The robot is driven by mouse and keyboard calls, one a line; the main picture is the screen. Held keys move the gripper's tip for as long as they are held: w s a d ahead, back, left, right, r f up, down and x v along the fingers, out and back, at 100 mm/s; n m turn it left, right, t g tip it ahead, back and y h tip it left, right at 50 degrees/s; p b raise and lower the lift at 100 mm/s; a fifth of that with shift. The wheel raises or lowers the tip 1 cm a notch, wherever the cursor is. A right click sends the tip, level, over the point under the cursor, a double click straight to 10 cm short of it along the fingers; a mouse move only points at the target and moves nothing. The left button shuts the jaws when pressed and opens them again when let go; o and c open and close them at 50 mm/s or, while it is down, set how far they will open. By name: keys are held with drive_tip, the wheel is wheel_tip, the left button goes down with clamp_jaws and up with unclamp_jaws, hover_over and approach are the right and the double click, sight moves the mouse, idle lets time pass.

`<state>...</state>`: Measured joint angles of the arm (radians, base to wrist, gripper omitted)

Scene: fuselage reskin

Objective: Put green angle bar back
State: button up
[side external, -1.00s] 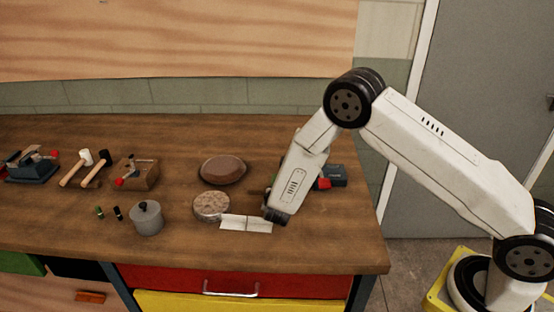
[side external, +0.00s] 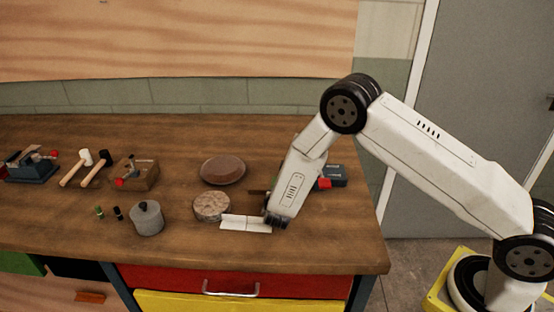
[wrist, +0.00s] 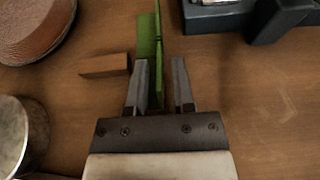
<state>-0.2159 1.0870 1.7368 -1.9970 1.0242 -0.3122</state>
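The green angle bar (wrist: 150,40) lies on the wooden table in the wrist view, running away from my gripper. Its near end reaches between the two fingers. My gripper (wrist: 163,75) is open, with the left finger close against the bar and a clear gap between the bar and the right finger. I cannot tell whether the left finger touches it.
A small wooden block (wrist: 105,65) lies just left of the bar. A dark tool (wrist: 240,18) is at the upper right. A brown disc (side external: 223,170), a round stone-like disc (side external: 211,206) and a white strip (side external: 240,223) lie near my gripper. A lidded grey pot (side external: 147,220) stands further left.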

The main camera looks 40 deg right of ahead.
drive_tip(key=shift+o, duration=0.4)
drive_tip(key=shift+v, duration=3.9)
